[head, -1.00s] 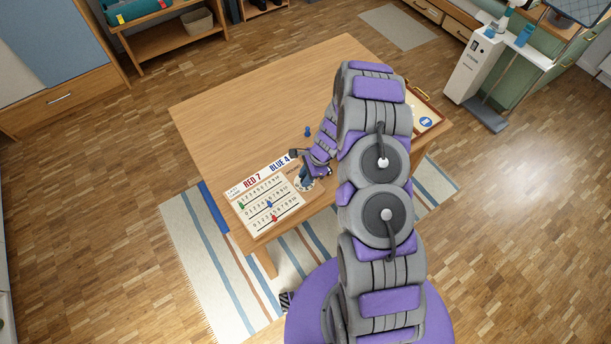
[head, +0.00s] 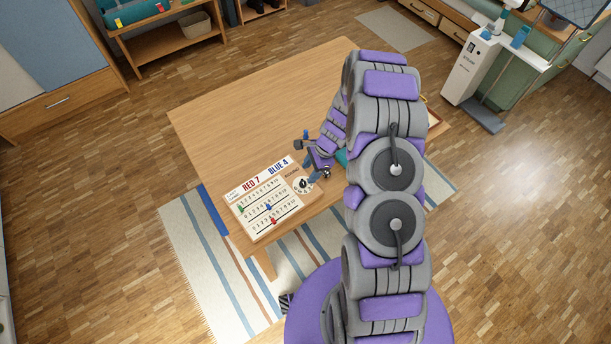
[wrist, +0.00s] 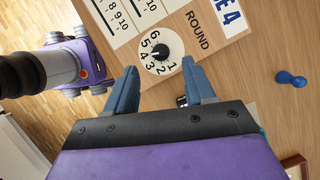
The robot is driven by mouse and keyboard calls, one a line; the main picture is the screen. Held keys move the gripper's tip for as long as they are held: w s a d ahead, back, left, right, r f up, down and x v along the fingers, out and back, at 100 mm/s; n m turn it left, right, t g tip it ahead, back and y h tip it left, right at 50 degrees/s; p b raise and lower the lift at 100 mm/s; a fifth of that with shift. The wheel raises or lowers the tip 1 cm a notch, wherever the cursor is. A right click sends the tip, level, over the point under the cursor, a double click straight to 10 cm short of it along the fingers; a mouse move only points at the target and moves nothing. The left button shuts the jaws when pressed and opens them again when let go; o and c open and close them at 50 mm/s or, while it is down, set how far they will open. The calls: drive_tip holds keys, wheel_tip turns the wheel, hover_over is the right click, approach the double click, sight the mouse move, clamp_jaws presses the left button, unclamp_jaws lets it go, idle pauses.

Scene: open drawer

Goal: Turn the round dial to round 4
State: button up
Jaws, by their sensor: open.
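The round dial is a white disc with numbers 1 to 6 around a black knob, on the scoreboard's right end; it shows in the head view (head: 303,184) and the wrist view (wrist: 160,52). I cannot tell surely which number its pointer faces. The scoreboard (head: 260,212) lies on the table's near left corner, reading RED 7 and BLUE 4, with "ROUND" beside the dial. My gripper (wrist: 158,71) is open and empty. In the wrist view its fingertips lie on either side of the dial's lower part, apart from the knob.
The wooden table (head: 235,110) has free room behind the board. A blue pawn stands behind my gripper (head: 306,134) and shows at right in the wrist view (wrist: 292,79). A striped rug (head: 205,265) lies beneath the table.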

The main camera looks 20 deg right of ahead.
drive_tip(key=p+v, duration=0.1)
drive_tip(key=v, duration=1)
drive_tip(key=shift+r, duration=0.15)
drive_tip(key=shift+d, duration=0.15)
drive_tip(key=s+a+r+n+b, duration=0.1)
drive_tip(key=s+a+r+n, duration=0.25)
drive_tip(key=r, duration=0.25)
drive_tip(key=s+a+r+n+g+h+b, duration=0.1)
drive_tip(key=s+a+r+n, duration=0.15)
drive_tip(key=s+r, duration=0.25)
drive_tip(key=s+a+r+n, duration=0.2)
drive_tip(key=s+r+n, duration=0.1)
drive_tip(key=s+r, duration=0.25)
drive_tip(key=s+r+n+h+b, duration=0.1)
drive_tip(key=s+r+n, duration=0.2)
drive_tip(key=s, duration=0.7)
drive_tip(key=s+r+n+h+b, duration=0.1)
drive_tip(key=s+n, duration=0.4)
drive_tip(key=s, duration=0.5)
wheel_tip(320, 180, up, 2)
drive_tip(key=shift+s+d+n+g+h+b, duration=0.2)
drive_tip(key=shift+d+n+g+h+b, duration=0.15)
drive_tip(key=shift+h, duration=0.35)
